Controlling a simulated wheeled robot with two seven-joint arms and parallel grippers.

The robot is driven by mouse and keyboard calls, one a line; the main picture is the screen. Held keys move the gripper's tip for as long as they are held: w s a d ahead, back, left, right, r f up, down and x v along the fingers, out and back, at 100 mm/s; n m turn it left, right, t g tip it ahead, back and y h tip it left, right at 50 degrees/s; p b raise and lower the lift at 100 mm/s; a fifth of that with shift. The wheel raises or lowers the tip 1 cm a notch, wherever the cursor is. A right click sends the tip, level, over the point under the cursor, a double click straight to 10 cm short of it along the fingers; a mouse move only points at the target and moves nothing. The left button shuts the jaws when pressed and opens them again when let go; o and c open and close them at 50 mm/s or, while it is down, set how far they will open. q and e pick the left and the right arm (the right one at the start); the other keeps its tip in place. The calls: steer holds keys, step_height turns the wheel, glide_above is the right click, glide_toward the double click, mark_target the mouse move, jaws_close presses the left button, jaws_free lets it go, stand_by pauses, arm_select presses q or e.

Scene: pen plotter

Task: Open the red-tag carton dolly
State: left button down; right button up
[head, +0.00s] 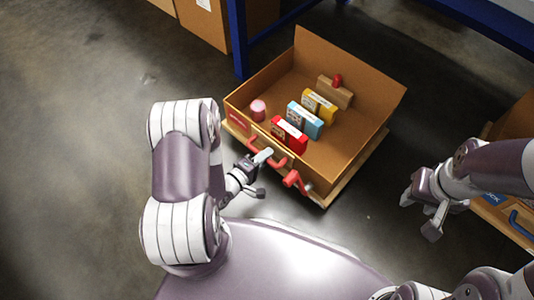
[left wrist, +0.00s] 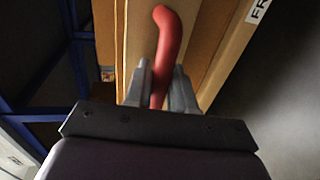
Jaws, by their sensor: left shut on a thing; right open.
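The red-tag carton dolly stands in the middle of the head view, an open-topped cardboard carton (head: 352,72) on a low wooden base. Its red tag (head: 238,120) is on the left end of the near side. A red handle (head: 279,162) is on that near side, with a red lever-like piece (head: 297,181) to its right. My left gripper (head: 260,168) is at the handle. In the left wrist view the red handle (left wrist: 166,40) stands between the fingers of my left gripper (left wrist: 160,85), which is shut on it. My right gripper (head: 422,212) is open and empty, right of the carton.
The carton holds a red box (head: 289,136), a blue box (head: 305,120), a yellow box (head: 320,105), a pink cylinder (head: 258,109) and a brown block with a red knob (head: 335,93). A blue-handled carton (head: 492,210) stands at right. A blue rack post (head: 239,40) is behind.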

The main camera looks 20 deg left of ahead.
arm_select(q)
steer(key=shift+s+a, duration=0.1)
steer(key=shift+s, duration=0.2)
arm_select(e)
steer(key=shift+s, duration=0.15)
arm_select(q)
steer(key=c, duration=1.1)
jaws_free()
arm_select(e)
steer(key=shift+r, duration=0.1)
